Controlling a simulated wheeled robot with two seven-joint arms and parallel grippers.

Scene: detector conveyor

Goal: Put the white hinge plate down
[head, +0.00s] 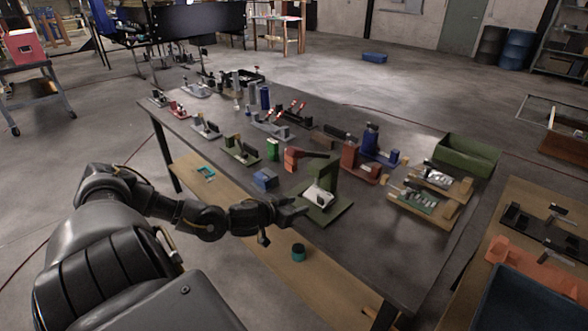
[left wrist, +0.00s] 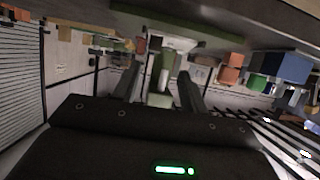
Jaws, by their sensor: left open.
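The white hinge plate (head: 319,195) rests on a dark green fixture (head: 334,211) with an upright post, near the front edge of the dark table. It also shows in the left wrist view (left wrist: 172,43), where the scene appears upside down, beyond my fingers. My left gripper (head: 294,208) is open, just left of the plate. In the left wrist view its two dark fingers (left wrist: 158,85) stand apart with nothing seen held between them. The plate appears apart from the fingers, though contact is hard to judge. My right gripper is not in view.
More fixtures crowd the dark table (head: 400,262) at back and right, with a green bin (head: 466,156). A teal-topped cylinder (head: 298,252) sits on the lower wooden shelf.

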